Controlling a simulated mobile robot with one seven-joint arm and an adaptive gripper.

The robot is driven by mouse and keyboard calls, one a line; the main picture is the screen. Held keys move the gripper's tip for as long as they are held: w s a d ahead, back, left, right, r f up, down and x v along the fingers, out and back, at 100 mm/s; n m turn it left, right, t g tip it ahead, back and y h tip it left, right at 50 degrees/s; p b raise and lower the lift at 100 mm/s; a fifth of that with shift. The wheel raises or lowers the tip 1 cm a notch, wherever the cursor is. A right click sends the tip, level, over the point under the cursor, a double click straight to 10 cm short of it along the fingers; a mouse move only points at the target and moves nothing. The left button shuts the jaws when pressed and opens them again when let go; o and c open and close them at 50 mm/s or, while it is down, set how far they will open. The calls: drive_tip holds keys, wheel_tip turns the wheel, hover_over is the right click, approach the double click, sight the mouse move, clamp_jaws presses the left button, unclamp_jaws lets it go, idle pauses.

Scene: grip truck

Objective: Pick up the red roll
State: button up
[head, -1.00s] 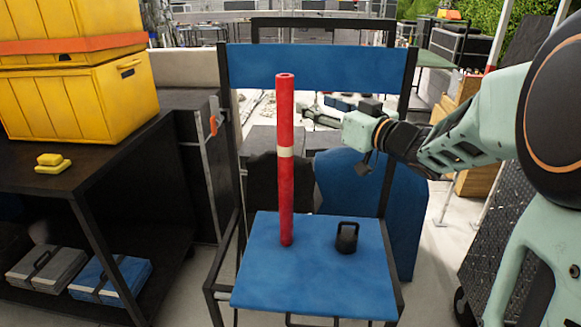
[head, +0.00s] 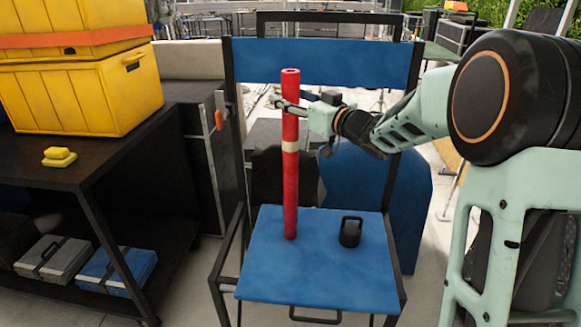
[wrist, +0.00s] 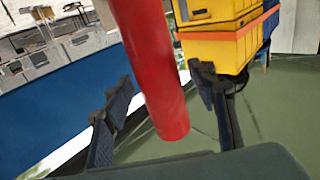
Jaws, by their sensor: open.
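The red roll (head: 290,190) stands upright on the blue seat of a folding chair (head: 318,284), with a pale band around its middle. My gripper (head: 290,104) is at the upper part of the roll, coming from the right. In the wrist view the red roll (wrist: 150,70) passes between the two open dark fingers of my gripper (wrist: 165,115), with a visible gap to the left finger. The roll's end shows in front of the palm.
A black weight with a handle (head: 350,232) sits on the seat right of the roll. The chair's blue backrest (head: 330,62) is behind. Yellow cases (head: 80,95) and a small yellow item (head: 59,157) are on a dark cart (head: 120,160) at the left.

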drive_tip(key=shift+w+a, duration=0.1)
clamp_jaws()
idle(0.4)
